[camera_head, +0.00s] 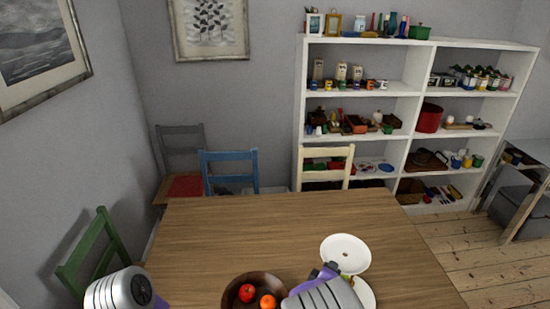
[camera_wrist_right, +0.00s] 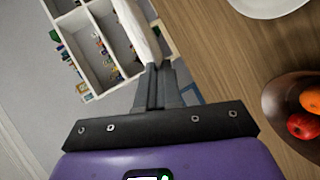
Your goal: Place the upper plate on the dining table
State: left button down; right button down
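My right gripper (camera_head: 333,266) is over the right front part of the wooden dining table (camera_head: 235,230). Its dark fingers (camera_wrist_right: 157,85) are shut on the rim of the upper plate (camera_head: 345,252), a white round plate. In the right wrist view this plate (camera_wrist_right: 137,30) shows nearly edge-on beyond the fingertips. A second white plate (camera_head: 367,291) is below it on the table, partly hidden by my right arm; a white plate rim (camera_wrist_right: 268,5) also shows at the top of the right wrist view. My left gripper is not in view, only part of my left arm.
A dark bowl (camera_head: 231,296) with red and orange fruit stands at the table's front, left of my right arm. The table's middle and left are clear. Green (camera_head: 92,255), blue (camera_head: 229,170) and cream (camera_head: 324,165) chairs surround it. A white shelf (camera_head: 403,100) stands behind.

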jog(key=shift+w+d+r+n+t+y+b, duration=0.1)
jog(key=shift+w+r+n+t+y+b, duration=0.25)
jog(key=shift+n+y, duration=0.2)
jog(key=shift+s+d+r+n+t+y+b, duration=0.1)
jog(key=shift+r+n+y+b, duration=0.3)
jog(key=shift+n+y+b, duration=0.3)
jog(key=shift+d+r+n+t+y+b, duration=0.15)
jog(key=shift+r+n+y+b, duration=0.3)
jog(key=shift+n+y, duration=0.4)
jog(key=shift+s+d+r+n+t+y+b, duration=0.1)
jog(key=shift+r+n+y+b, duration=0.2)
jog(key=shift+n+y+b, duration=0.5)
jog(key=shift+w+a+m, duration=0.1)
jog(key=shift+m, duration=0.2)
